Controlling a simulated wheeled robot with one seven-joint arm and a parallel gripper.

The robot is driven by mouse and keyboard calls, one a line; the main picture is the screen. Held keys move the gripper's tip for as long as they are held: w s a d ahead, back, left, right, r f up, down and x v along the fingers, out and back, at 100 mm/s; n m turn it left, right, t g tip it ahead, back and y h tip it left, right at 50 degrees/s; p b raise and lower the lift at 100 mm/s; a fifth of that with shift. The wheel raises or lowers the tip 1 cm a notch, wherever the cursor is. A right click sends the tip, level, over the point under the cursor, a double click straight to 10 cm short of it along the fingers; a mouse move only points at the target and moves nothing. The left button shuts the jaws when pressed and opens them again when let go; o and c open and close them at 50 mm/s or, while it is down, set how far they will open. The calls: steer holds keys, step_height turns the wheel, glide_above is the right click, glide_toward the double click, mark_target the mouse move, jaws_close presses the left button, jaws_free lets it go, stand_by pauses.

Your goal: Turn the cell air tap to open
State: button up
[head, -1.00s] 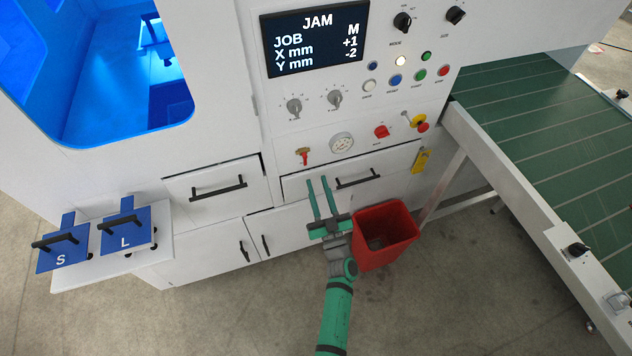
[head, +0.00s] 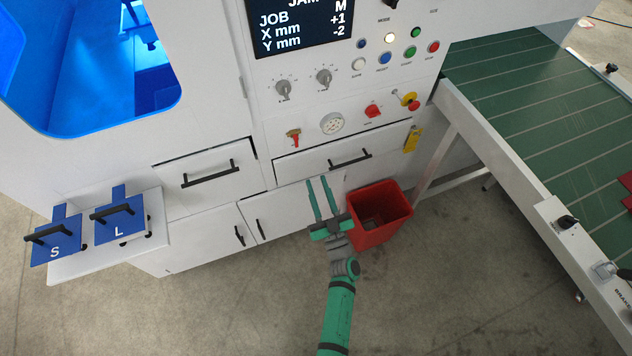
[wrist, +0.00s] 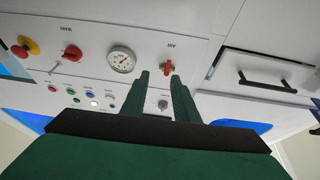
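The air tap (head: 294,137) has a red handle on a brass-coloured body and sits on the white machine front, left of the round pressure gauge (head: 332,124). In the wrist view the tap (wrist: 167,68) appears just past my fingertips, close to the right-hand finger, with the gauge (wrist: 121,59) to its left. Its red handle looks roughly in line with the brass body; I cannot tell its exact setting. My gripper (head: 317,180) is open and empty, below the tap in the head view, its two green fingers apart and pointing towards the machine. They look clear of the tap.
A drawer with a black handle (head: 350,160) lies between tap and gripper in the picture. A red bin (head: 381,226) stands right beside my gripper. A red rotary switch (head: 373,111) and a red-and-yellow emergency stop (head: 410,101) are right of the gauge. A green conveyor (head: 530,90) extends right.

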steer(key=shift+v, duration=0.9)
steer(key=v, duration=1)
steer(key=shift+s+f, duration=0.15)
steer(key=shift+s, duration=0.2)
steer(key=shift+s+d, duration=0.1)
steer(key=shift+d, duration=0.05)
